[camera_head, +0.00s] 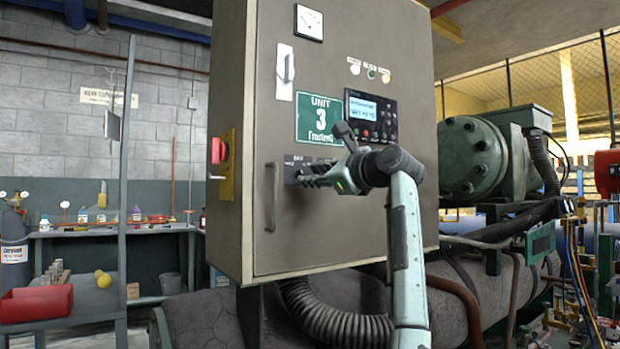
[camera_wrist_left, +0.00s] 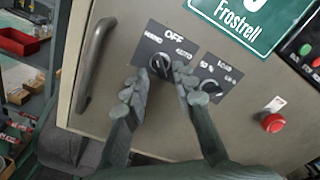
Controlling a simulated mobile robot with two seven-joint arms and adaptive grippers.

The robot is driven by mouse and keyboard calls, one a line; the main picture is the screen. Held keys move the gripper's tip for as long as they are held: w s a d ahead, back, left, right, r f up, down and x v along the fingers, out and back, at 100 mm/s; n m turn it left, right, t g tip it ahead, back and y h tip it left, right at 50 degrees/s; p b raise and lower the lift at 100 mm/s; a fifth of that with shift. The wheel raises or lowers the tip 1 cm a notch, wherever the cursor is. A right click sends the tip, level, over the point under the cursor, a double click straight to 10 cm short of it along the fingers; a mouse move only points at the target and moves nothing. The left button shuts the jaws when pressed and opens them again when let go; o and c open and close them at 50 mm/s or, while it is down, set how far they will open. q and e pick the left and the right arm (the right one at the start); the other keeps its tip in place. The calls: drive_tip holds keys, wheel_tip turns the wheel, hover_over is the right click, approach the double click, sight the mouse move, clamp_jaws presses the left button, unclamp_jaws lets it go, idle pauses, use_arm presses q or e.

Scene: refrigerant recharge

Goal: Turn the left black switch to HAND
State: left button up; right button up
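The left black switch (camera_wrist_left: 160,66) is on a dark label plate on the cabinet door, with OFF above it and smaller lettering to either side. I cannot tell exactly where its pointer sits. My left gripper (camera_head: 303,175) is at the plate in the head view. In the wrist view its two fingers (camera_wrist_left: 161,76) are apart, on either side of the left switch, with the knob between them and no clear grip on it. A second black switch (camera_wrist_left: 211,87) is just right of the right finger. My right gripper is not in view.
The grey cabinet (camera_head: 262,225) has a bar handle (camera_head: 271,197) left of the switches; it also shows in the wrist view (camera_wrist_left: 94,62). A red push button (camera_wrist_left: 273,122) is at the right. A green Frostrell sign (camera_head: 318,120) and a display panel (camera_head: 371,118) are above.

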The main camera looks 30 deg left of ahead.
use_arm(q)
drive_tip(key=b+v, duration=0.1)
drive_tip(key=v, duration=0.6)
drive_tip(key=shift+d, duration=0.1)
idle(0.5)
